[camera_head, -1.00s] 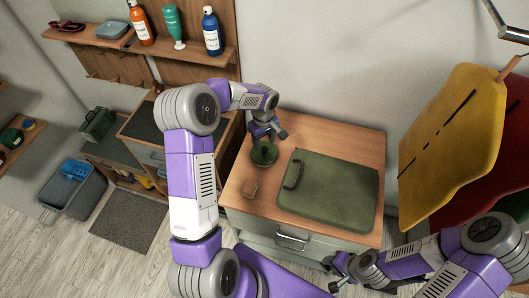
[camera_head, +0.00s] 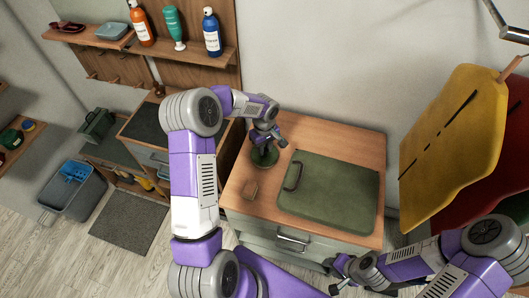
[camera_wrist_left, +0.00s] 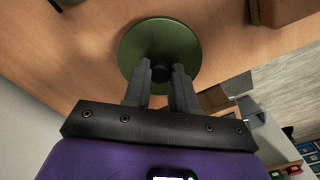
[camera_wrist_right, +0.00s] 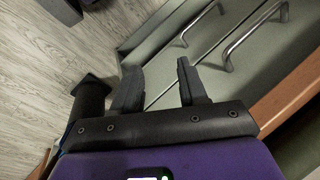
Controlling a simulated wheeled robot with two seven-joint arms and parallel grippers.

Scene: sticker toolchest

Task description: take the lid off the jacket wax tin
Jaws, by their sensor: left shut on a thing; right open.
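The jacket wax tin's round green lid (camera_head: 262,160) is near the back left of the wooden-topped cabinet. In the left wrist view the lid (camera_wrist_left: 152,45) is a green disc with a dark round knob (camera_wrist_left: 160,71) in its middle. My left gripper (camera_head: 266,148) is above it, its fingers (camera_wrist_left: 161,76) shut on the knob. The tin's body is hidden beneath the lid, and I cannot tell whether lid and tin are apart. My right gripper (camera_head: 336,283) is open and empty, low in front of the cabinet; its fingers (camera_wrist_right: 160,72) show near the drawer handles.
A green case (camera_head: 335,190) with a dark handle (camera_head: 293,176) covers the right of the cabinet top (camera_head: 315,141). A small brown block (camera_head: 250,189) lies in front of the lid. A shelf with bottles (camera_head: 212,32) is at the back left.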

